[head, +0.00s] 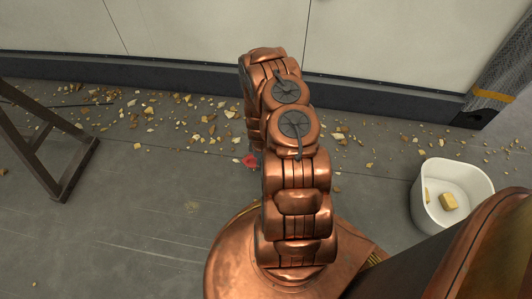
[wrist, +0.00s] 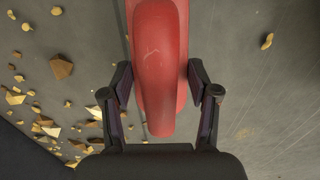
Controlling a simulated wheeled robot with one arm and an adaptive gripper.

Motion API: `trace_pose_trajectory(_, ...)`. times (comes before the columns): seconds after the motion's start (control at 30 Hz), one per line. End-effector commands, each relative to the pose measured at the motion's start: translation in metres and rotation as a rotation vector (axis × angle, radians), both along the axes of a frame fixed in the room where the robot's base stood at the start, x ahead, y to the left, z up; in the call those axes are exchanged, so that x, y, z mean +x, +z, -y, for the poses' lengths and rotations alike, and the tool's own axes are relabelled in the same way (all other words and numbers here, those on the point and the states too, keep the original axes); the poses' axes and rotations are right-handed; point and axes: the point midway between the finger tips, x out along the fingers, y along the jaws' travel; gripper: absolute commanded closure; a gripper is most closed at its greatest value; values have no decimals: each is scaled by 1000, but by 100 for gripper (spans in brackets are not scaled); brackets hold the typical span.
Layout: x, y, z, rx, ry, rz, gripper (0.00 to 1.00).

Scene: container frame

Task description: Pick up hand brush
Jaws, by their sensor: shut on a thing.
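The red hand brush (wrist: 160,70) fills the middle of the wrist view, its rounded handle end pointing down toward the palm. My gripper (wrist: 160,85) has a dark finger on each side of the handle and is shut on it. In the head view only a small red part of the brush (head: 250,160) shows, low beside my copper arm. My arm hides the gripper there. The bristles are not visible, and I cannot tell whether the brush touches the floor.
Yellowish debris lies scattered on the grey floor along the wall (head: 180,30). A white tub (head: 425,205) holding a yellow block (head: 449,201) stands at the right. A dark metal frame leg (head: 78,170) stands at the left. The floor at front left is mostly clear.

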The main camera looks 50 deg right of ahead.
Motion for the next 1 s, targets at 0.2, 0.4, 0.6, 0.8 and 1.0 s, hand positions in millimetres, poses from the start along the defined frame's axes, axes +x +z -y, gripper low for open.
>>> trace_pose_trajectory(0.2,0,6,-23,2,4,0,85)
trace_pose_trajectory(0.4,-3,6,-41,0,3,-2,85)
trace_pose_trajectory(0.6,-6,7,-61,3,3,-5,85)
trace_pose_trajectory(0.8,-6,8,-85,-1,5,-1,85)
trace_pose_trajectory(1.0,-9,10,-106,1,3,-2,85)
